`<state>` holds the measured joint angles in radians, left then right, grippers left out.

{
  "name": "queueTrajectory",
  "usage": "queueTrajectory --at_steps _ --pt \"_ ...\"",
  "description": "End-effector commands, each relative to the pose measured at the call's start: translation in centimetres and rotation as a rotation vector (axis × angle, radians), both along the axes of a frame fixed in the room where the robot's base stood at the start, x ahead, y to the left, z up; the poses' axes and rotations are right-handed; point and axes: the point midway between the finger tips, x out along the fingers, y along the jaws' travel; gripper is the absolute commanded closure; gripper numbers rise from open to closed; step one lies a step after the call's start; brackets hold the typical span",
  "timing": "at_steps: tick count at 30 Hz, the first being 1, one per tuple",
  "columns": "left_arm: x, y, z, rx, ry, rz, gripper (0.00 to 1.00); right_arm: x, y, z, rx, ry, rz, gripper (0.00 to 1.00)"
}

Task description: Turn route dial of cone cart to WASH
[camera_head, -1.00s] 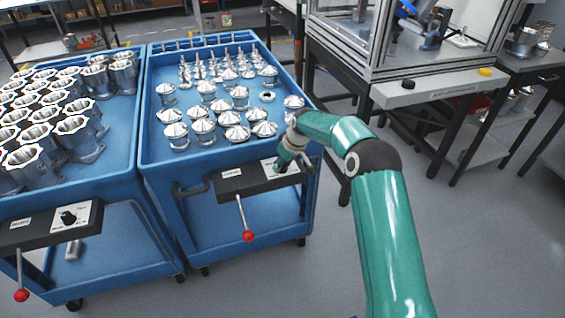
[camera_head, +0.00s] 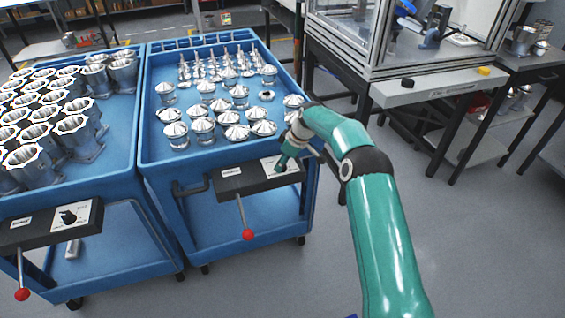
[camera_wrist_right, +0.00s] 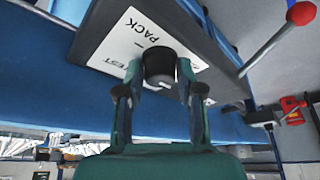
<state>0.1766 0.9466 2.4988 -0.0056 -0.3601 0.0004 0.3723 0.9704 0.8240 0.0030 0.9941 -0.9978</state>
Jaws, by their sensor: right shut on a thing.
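The cone cart (camera_head: 143,128) is the blue cart in the middle of the head view, with shiny cone parts on its top tray. A dark control panel (camera_head: 232,184) is on its near end, with a white dial plate. The white plate (camera_wrist_right: 124,42) reads PACK beside the knob; another label is partly covered and ends in EST. I cannot see the pointer or a WASH label.
A red-ended lever (camera_head: 247,234) hangs from the cone cart's panel, left of my gripper. A second blue cart (camera_head: 120,190) with hollow housings stands at left, with its own dial (camera_head: 68,217) and lever. A framed machine bench (camera_head: 420,90) stands at right. Floor at front right is clear.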

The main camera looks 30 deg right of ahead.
Motion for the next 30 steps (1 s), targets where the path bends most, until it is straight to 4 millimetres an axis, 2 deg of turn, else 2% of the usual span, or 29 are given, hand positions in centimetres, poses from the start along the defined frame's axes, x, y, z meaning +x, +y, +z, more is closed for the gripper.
queueTrajectory --at_steps 3,4,8,20,26,30 --pt "0.0 0.0 0.0 0.000 0.000 0.000 0.39 0.0 -0.1 0.0 -0.002 0.000 0.001 0.98" --pt "0.0 0.0 0.0 0.000 0.000 0.000 0.39 0.0 -0.1 0.0 -0.002 0.000 0.001 0.62" --pt "0.0 0.0 0.0 0.000 0.000 0.000 0.39 0.0 -0.1 0.0 -0.002 0.000 0.001 0.40" --pt "0.0 0.0 0.1 0.000 0.000 0.000 0.39 -0.1 -0.1 0.4 -0.002 -0.001 -0.001 0.39" --pt "0.0 0.0 0.1 0.000 0.000 0.000 0.39 -0.9 -0.7 2.8 -0.003 -0.003 -0.002 0.39" --pt "0.0 0.0 0.1 0.000 0.000 0.000 0.39 -1.8 -1.3 5.4 -0.003 -0.003 -0.002 0.39"
